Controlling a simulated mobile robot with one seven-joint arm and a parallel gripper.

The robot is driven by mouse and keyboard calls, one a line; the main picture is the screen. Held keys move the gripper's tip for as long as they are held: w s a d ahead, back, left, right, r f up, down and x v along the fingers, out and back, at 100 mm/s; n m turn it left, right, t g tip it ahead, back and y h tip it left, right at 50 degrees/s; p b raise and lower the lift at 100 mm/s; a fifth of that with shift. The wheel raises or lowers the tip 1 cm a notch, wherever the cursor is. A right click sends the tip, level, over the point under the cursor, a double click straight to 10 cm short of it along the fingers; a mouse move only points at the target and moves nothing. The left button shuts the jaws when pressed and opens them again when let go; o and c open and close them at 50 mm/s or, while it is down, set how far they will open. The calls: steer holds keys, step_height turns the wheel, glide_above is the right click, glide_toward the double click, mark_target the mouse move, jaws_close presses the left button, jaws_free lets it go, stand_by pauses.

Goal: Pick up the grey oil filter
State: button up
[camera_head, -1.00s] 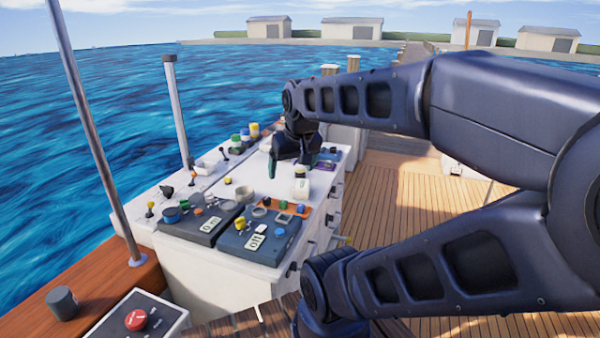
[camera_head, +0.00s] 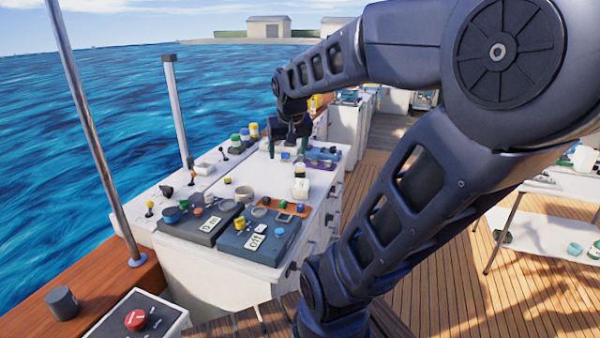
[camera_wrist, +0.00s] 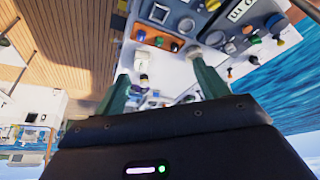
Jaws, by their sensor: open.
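A dark grey cylinder (camera_head: 62,303), which looks like an oil filter, stands on the wooden rail at the lower left in the head view. A lighter grey round cup-like piece (camera_head: 245,194) stands on the white console; I cannot tell for certain which is the oil filter. My gripper (camera_head: 287,149) is over the console's far part, pointing down, well away from the dark cylinder. In the wrist view my gripper (camera_wrist: 160,66) has its two green fingers apart, with nothing held between them.
The white console (camera_head: 222,287) carries several knobs, jars and dark label panels (camera_head: 254,240). A white bottle-like piece (camera_head: 300,187) stands near its right edge. A red-button box (camera_head: 136,320) sits beside the rail. A metal pole (camera_head: 100,150) rises at the left.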

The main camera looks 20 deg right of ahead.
steer(key=w+d+f+m+h, duration=0.15)
steer(key=w+d, duration=0.25)
steer(key=w, duration=0.8)
steer(key=m+g, duration=0.1)
steer(key=m, duration=0.4)
glide_toward(300, 165)
step_height(300, 165, down, 2)
steer(key=shift+h, duration=0.25)
steer(key=x, duration=0.6)
steer(key=shift+w+a, duration=0.3)
steer(key=shift+a, duration=0.05)
steer(key=shift+d+x, duration=0.15)
steer(key=shift+x, duration=1.2)
steer(key=shift+d+x, duration=0.15)
steer(key=shift+x, duration=1.15)
steer(key=shift+w+r, duration=0.1)
steer(key=shift+r, duration=0.05)
steer(key=c, duration=1.2)
steer(key=shift+r, duration=0.1)
